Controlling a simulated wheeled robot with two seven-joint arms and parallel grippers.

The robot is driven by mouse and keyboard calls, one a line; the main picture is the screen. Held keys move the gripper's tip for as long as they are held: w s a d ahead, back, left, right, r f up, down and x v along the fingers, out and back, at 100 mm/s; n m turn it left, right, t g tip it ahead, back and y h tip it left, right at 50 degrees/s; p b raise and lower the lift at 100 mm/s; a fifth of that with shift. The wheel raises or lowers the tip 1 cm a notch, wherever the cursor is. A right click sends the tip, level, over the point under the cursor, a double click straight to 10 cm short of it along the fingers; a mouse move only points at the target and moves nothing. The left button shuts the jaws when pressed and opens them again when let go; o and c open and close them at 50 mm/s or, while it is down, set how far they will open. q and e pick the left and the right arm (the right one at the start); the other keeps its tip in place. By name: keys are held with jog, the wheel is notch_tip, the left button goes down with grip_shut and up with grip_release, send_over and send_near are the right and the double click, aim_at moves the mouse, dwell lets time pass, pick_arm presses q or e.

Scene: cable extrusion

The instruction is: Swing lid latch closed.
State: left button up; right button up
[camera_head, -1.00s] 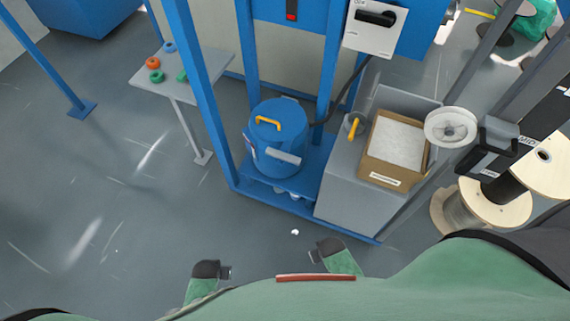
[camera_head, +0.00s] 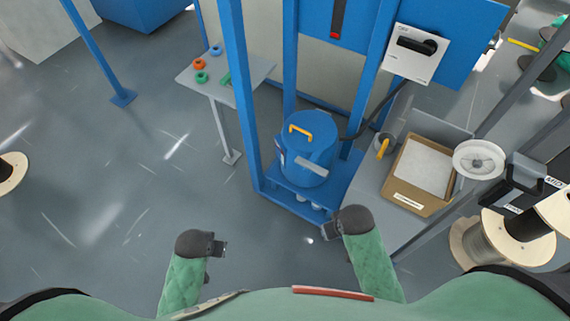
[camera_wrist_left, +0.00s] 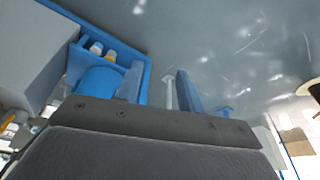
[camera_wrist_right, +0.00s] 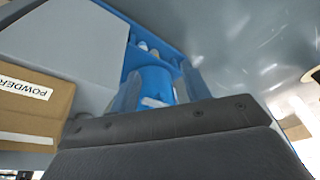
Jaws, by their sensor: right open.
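The blue drum (camera_head: 310,168) stands upright on the blue frame's base in the head view. Its lid (camera_head: 318,123) carries a yellow handle (camera_head: 300,130), and a grey latch bar (camera_head: 311,167) shows on its near side. I cannot tell how far the latch is swung. The drum also shows in the right wrist view (camera_wrist_right: 152,82) and the left wrist view (camera_wrist_left: 98,82). My left gripper (camera_head: 221,249) is open and empty, left of and nearer than the drum. My right gripper (camera_head: 327,232) is open and empty, nearer than the drum. Neither touches it.
Blue frame posts (camera_head: 240,100) flank the drum. A grey cabinet with a cardboard box (camera_head: 418,178) of powder stands to its right, beside a wooden spool (camera_head: 505,238). A small table (camera_head: 238,78) with coloured rings stands back left. The floor in front is clear.

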jog(key=w+a+f+n+g, duration=0.15)
jog(key=w+a+n, duration=0.35)
jog(key=w+a, duration=0.6)
pick_arm(q)
jog(key=s+f, duration=0.3)
jog(key=f, duration=1.4)
jog(key=s+f, duration=0.3)
jog(key=f, duration=1.4)
pick_arm(e)
jog(key=n+g+h, duration=0.3)
jog(key=g+h, duration=0.1)
jog(key=h, duration=0.1)
send_near(325, 172)
jog(key=shift+s+d+f+p, duration=0.1)
jog(key=shift+f+p, duration=0.15)
jog(key=shift+p, duration=0.15)
jog(key=shift+d+f, duration=0.2)
jog(key=p+x, duration=0.3)
jog(key=x, duration=0.4)
jog(key=shift+f, duration=0.2)
pick_arm(q)
jog(key=s+a+f+g, duration=0.1)
jog(key=s+a+f, duration=0.1)
jog(key=s+f, duration=0.5)
jog(key=s+a+f, duration=0.2)
jog(key=s+f, duration=0.5)
jog(key=s, duration=0.5)
jog(key=shift+s+a+f+g, duration=0.25)
jog(key=shift+a+f+g, duration=0.05)
jog(key=shift+g, duration=0.1)
